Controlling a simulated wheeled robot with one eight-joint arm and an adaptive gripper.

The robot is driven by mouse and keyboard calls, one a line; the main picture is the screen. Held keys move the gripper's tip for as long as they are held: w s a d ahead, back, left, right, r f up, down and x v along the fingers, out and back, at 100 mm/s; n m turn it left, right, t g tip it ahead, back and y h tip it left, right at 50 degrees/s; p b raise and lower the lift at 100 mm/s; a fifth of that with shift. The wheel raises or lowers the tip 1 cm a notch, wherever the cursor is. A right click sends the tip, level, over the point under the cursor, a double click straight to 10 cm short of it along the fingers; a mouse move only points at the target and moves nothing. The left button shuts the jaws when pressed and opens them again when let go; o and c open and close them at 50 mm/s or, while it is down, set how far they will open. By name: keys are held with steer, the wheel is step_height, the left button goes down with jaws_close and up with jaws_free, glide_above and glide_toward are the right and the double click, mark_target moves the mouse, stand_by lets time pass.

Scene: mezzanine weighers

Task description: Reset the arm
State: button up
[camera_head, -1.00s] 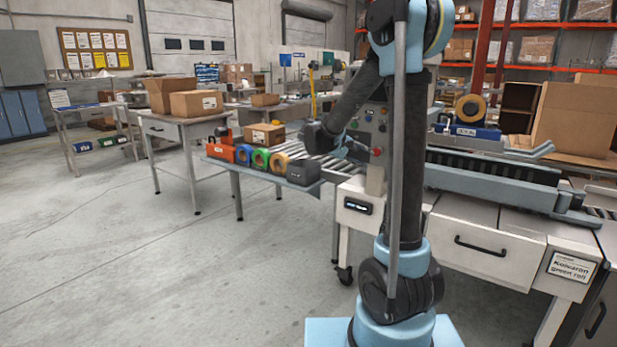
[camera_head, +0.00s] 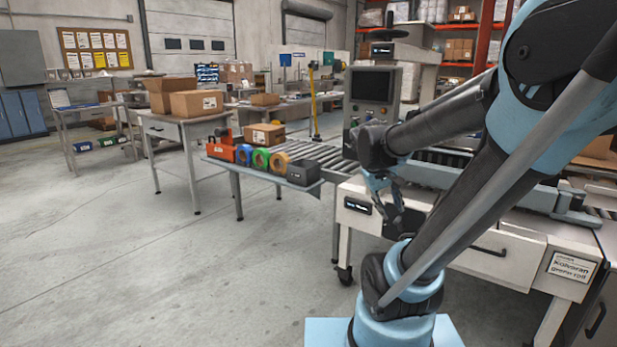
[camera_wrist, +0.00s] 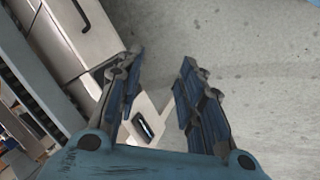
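My gripper (camera_head: 384,200) hangs in front of the white drawer bench in the head view, below the dark wrist of my folded arm. In the wrist view its two blue-padded fingers (camera_wrist: 158,95) stand apart with a clear gap. Nothing is held between them. Concrete floor and a white corner of the bench with a small dark label show behind the fingers.
The white bench (camera_head: 515,255) with drawers and a conveyor stands close on the right. A control panel with a screen (camera_head: 372,88) rises behind my gripper. A shelf of tape rolls (camera_head: 262,160) and a table with boxes (camera_head: 196,104) stand left. The left floor is clear.

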steer(key=s+a+f+m+y, duration=0.1)
steer(key=s+a+f+y, duration=0.1)
steer(key=s+f, duration=0.2)
steer(key=s+a+f+m+y, duration=0.1)
steer(key=s+a+f+y, duration=0.1)
steer(key=s, duration=0.6)
step_height(320, 180, down, 2)
steer(key=shift+s+a+f+y, duration=0.1)
steer(key=shift+s+a+y, duration=0.25)
steer(key=shift+a, duration=0.4)
steer(key=shift+d, duration=0.15)
